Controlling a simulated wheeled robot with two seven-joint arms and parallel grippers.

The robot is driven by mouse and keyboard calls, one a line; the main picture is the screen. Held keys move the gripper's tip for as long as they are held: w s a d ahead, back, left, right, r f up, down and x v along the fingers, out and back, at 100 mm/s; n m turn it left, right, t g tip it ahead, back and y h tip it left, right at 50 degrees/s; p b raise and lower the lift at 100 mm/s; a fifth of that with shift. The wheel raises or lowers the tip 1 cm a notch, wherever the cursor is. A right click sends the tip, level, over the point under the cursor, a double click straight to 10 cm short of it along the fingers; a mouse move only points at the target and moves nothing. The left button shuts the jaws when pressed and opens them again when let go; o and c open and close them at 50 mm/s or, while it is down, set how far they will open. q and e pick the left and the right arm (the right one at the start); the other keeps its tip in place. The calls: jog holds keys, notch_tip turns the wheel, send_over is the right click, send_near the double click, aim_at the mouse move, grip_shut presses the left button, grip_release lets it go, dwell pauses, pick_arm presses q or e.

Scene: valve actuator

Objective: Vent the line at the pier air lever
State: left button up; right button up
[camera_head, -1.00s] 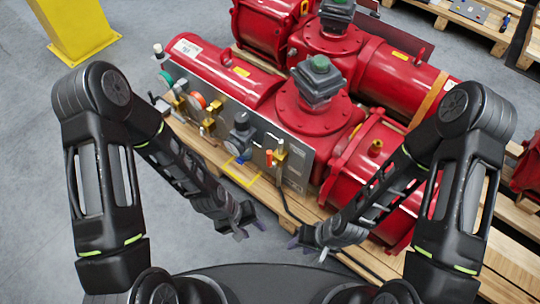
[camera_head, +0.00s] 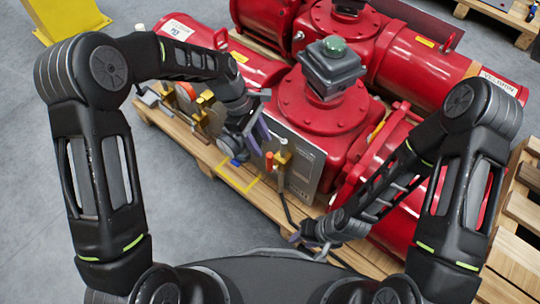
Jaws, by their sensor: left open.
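A grey control panel (camera_head: 301,172) with brass fittings stands along the front of a red valve actuator (camera_head: 315,105). A brass valve (camera_head: 281,158) with a small orange-red handle (camera_head: 269,160) is on the panel. More brass fittings (camera_head: 203,105) and an orange-red knob (camera_head: 186,91) are further left, partly behind my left arm. I cannot tell which part is the pier air lever. My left gripper (camera_head: 264,121) is open and empty, above and left of the brass valve, in front of the panel. My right gripper (camera_head: 312,243) is low near the pallet's front edge; its finger gap is unclear.
A dark cable (camera_head: 284,203) hangs from the panel. More red cylinders (camera_head: 420,60) fill the back. Grey floor (camera_head: 160,205) is clear at front left.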

aim_at(270, 159)
pick_arm(q)
jog(key=shift+b+x, duration=0.85)
jog(key=shift+x, duration=3.1)
grip_shut()
